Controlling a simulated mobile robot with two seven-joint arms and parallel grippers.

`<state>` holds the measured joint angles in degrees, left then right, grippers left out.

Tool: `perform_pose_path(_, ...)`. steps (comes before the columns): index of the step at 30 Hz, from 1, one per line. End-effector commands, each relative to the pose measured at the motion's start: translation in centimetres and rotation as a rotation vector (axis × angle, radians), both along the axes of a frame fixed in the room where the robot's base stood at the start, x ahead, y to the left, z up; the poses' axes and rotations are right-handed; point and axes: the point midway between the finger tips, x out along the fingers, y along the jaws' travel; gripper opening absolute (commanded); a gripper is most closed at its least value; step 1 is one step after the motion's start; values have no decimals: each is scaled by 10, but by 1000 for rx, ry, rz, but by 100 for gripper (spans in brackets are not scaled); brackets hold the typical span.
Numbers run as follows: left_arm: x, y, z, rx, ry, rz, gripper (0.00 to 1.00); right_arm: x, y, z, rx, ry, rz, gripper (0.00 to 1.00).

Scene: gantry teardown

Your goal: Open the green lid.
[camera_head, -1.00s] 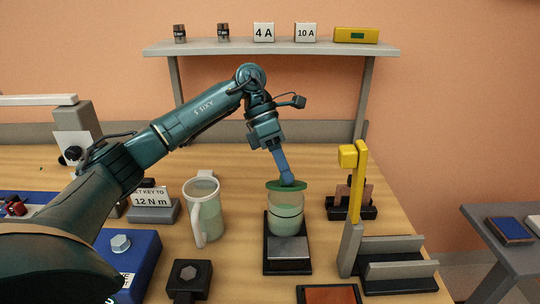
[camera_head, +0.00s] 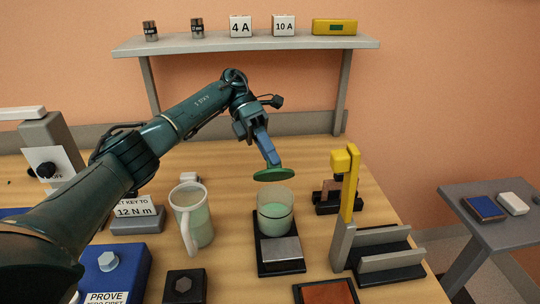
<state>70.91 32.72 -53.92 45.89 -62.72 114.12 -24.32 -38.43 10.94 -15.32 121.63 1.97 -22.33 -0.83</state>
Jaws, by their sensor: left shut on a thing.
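The green lid (camera_head: 274,174) is a flat disc in my left gripper (camera_head: 272,163). The gripper is shut on it from above and holds it over the jar. The glass jar (camera_head: 275,211) stands upright with its mouth uncovered and pale green contents inside. A gap shows between the lid and the jar's rim. The jar rests on the black base of a scale (camera_head: 280,252) with a grey plate in front. My right gripper is out of view.
A yellow-levered grey device (camera_head: 346,215) stands to the right. A sign reading 12 N m (camera_head: 136,210) and a blue block (camera_head: 113,272) are at left. A shelf (camera_head: 245,44) spans the back.

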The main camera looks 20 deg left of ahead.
Motion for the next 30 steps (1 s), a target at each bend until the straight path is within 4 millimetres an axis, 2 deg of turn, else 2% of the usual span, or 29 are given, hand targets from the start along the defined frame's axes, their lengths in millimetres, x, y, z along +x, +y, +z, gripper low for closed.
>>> perform_pose_path(17,2,1,1,-14,20,1,0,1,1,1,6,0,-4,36)
perform_pose_path(18,2,1,1,-14,20,1,26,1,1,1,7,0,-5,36)
perform_pose_path(25,2,1,0,-14,21,1,45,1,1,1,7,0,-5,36)
perform_pose_path(30,2,1,0,-14,21,1,45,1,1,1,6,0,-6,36)
